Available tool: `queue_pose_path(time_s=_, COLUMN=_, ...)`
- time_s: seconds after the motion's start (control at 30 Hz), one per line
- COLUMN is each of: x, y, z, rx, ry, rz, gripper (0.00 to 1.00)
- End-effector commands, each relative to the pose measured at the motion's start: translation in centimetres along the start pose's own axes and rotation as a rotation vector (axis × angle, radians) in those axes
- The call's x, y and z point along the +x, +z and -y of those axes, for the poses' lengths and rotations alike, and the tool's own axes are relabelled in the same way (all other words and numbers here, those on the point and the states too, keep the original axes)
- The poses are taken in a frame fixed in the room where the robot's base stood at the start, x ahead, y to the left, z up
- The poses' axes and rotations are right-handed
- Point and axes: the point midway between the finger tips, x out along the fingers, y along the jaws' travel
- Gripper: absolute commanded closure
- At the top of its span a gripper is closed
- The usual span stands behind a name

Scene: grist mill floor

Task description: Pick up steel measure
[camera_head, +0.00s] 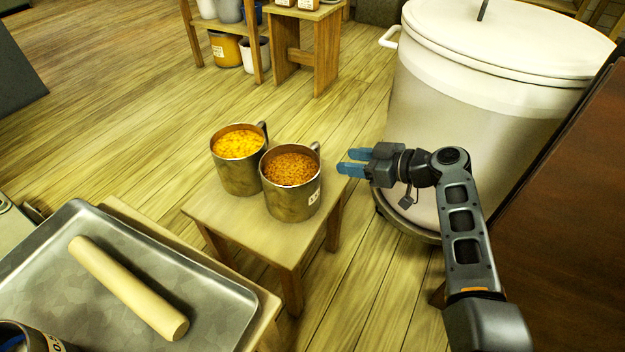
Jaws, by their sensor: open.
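Two steel measures stand upright side by side on a small wooden stool. The left steel measure (239,172) is filled with bright yellow-orange grain, and its handle is at its right. The right steel measure (292,196) is filled with darker orange-brown grain. It bears a small white label, and its handle points up and to the right. My gripper (347,162) has blue fingers, is open and holds nothing. It is to the right of the right measure, apart from it, with its fingers pointing left towards the measures.
The wooden stool (228,215) has a little bare top. A metal tray (215,290) with a wooden rolling pin (128,288) is at lower left. A big white lidded drum (450,120) stands behind my arm. A dark brown panel (570,220) is at right. Wooden shelving (325,50) stands at the back.

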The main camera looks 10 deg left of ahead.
Motion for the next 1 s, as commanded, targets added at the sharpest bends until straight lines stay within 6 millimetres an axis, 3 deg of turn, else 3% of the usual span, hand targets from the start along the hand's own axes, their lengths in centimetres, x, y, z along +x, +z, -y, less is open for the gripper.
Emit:
queue_pose_path(time_s=0.37, x=3.4, y=-0.7, z=0.0, rx=-0.009, ry=-0.010, rz=-0.008, gripper=0.53)
queue_pose_path(time_s=0.7, x=7.6, y=-1.5, z=0.1, rx=-0.008, ry=-0.009, rz=-0.007, gripper=0.53)
queue_pose_path(time_s=1.0, x=7.9, y=-1.6, z=0.1, rx=-0.007, ry=-0.008, rz=-0.007, gripper=0.53)
